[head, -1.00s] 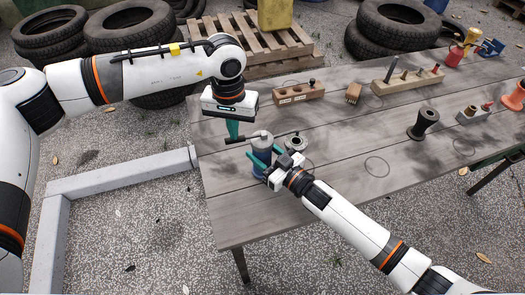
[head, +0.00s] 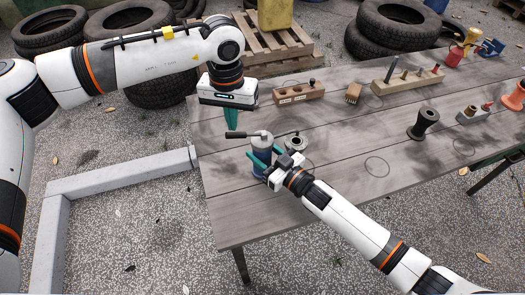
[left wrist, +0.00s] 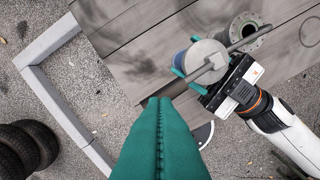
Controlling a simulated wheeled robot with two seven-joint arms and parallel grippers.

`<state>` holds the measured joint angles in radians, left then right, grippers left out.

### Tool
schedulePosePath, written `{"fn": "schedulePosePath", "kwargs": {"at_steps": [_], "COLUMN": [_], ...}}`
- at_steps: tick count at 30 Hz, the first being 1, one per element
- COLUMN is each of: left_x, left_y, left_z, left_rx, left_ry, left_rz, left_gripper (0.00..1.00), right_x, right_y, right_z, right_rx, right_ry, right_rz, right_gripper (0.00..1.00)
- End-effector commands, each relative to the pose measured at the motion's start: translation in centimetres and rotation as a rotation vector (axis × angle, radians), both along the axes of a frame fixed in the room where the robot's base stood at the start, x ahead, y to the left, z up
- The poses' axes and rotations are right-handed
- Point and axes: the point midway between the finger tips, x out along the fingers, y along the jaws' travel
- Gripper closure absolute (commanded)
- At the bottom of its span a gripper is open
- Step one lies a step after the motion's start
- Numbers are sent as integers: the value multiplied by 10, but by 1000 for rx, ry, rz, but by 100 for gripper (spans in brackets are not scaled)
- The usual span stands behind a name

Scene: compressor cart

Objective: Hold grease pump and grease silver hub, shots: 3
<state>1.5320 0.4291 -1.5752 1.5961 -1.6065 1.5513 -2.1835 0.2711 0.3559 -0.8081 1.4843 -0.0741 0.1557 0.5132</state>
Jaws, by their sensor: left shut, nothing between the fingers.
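The grease pump (head: 262,163) stands upright near the table's left end, a blue-grey cylinder with a lid and a dark lever on top. My right gripper (head: 262,157) has its teal fingers around the pump body; it also shows in the left wrist view (left wrist: 190,78). The silver hub (head: 295,143) is a round flanged ring just right of the pump, and a dark arm from the pump top reaches over it (left wrist: 248,36). My left gripper (head: 231,120) is shut and empty, fingers down by the lever's left end. Whether they touch the lever I cannot tell.
On the wooden table (head: 330,185) are a labelled block (head: 298,93), a brush (head: 354,93), a tool rack (head: 407,79) and a dark spool (head: 423,123) further right. Tyres and a pallet (head: 265,60) lie behind.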

Motion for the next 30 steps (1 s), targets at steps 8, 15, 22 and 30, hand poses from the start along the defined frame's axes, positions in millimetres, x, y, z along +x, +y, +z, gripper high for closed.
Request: {"fn": "schedulePosePath", "kwargs": {"at_steps": [8, 15, 22, 30], "left_x": [0, 0, 0, 0], "left_y": [0, 0, 0, 0], "left_z": [-3, -12, -20, -29], "left_rx": [0, 0, 0, -1], "left_ry": [1, 0, 1, 0], "left_rz": [0, 0, 0, 0], "left_gripper": [100, 100, 100, 100], "right_x": [0, 0, 0, 0], "right_y": [0, 0, 0, 0], "right_z": [0, 0, 0, 0], "right_rx": [0, 0, 0, 0], "right_ry": [0, 0, 0, 0], "right_rz": [0, 0, 0, 1], "right_gripper": [90, 90, 90, 90]}}
